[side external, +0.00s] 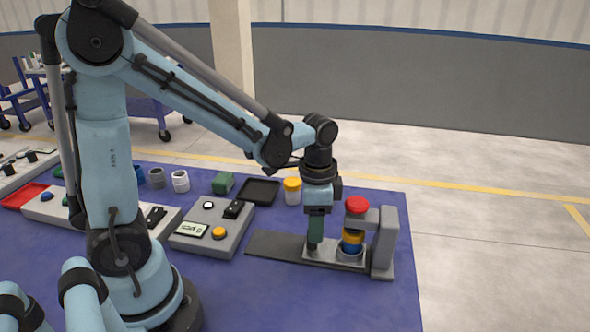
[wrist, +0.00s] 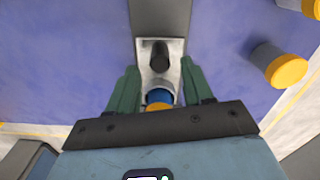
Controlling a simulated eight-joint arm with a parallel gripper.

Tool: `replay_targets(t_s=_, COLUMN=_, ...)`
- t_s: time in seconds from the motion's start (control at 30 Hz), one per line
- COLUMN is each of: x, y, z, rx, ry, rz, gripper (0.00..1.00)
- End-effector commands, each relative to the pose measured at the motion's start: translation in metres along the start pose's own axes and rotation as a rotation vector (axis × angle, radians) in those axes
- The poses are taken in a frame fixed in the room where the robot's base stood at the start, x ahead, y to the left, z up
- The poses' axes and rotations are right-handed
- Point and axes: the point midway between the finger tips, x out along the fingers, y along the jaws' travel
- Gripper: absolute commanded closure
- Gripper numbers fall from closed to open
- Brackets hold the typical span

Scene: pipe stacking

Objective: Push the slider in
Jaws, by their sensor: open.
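The slider is a pale metal plate (side external: 343,257) with an upright black knob (wrist: 160,56). It lies on a dark flat track (side external: 275,246) and reaches under the grey stand's overhanging arm. A blue and yellow stacked part (side external: 352,242) sits on the plate; in the wrist view its blue section (wrist: 159,96) shows between my fingers. My gripper (side external: 316,240) points down at the knob. In the wrist view my green fingers (wrist: 160,68) are open, one on each side of the plate, with the knob between their tips. Whether they touch it I cannot tell.
The grey stand (side external: 385,245) with a red button (side external: 357,205) rises right of my gripper. A grey control box (side external: 212,228) is left. The blue mat in front is clear.

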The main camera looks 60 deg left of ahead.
Motion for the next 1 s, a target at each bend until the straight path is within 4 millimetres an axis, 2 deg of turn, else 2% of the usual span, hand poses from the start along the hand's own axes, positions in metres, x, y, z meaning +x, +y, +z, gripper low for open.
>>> replay_targets(t_s=0.3, x=-0.047, y=0.000, z=0.000, rx=0.001, ry=0.001, rz=0.000, gripper=0.49)
replay_targets(t_s=0.5, x=-0.070, y=0.000, z=0.000, rx=0.001, ry=0.002, rz=0.000, gripper=0.49)
replay_targets(t_s=0.7, x=-0.081, y=0.001, z=0.000, rx=0.001, ry=0.002, rz=0.000, gripper=0.49)
replay_targets(t_s=1.0, x=-0.082, y=0.000, z=0.000, rx=0.001, ry=0.002, rz=0.000, gripper=0.49)
